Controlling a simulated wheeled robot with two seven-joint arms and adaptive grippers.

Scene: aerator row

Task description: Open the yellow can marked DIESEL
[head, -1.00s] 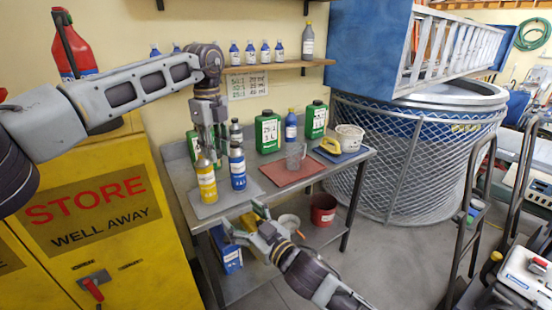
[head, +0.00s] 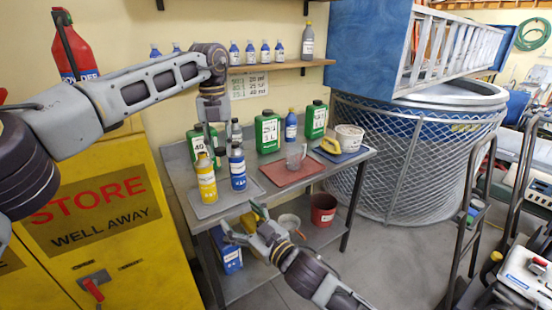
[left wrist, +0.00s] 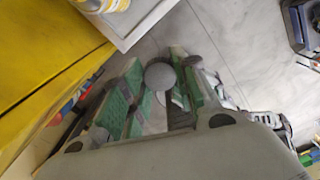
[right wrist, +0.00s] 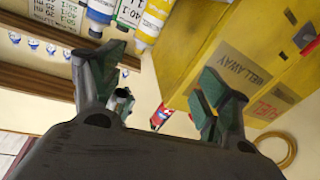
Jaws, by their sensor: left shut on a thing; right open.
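The yellow can (head: 207,184) stands upright at the left of the bench on a grey tray (head: 200,210). Its label is too small to read. It also shows at the top edge of the left wrist view (left wrist: 108,4) and in the right wrist view (right wrist: 152,22). My left gripper (head: 214,144) is above and behind the can, apart from it. In the left wrist view it is shut on a round grey cap (left wrist: 160,76). I cannot clearly make out the can's mouth. My right gripper (head: 256,218) is open and empty, low in front of the bench.
A blue can (head: 238,170) stands close right of the yellow can. Green bottles (head: 268,132) stand behind. A clear jug (head: 295,157) stands by a red mat (head: 280,176). The yellow cabinet (head: 110,250) is close on the left. A shelf (head: 275,68) hangs above.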

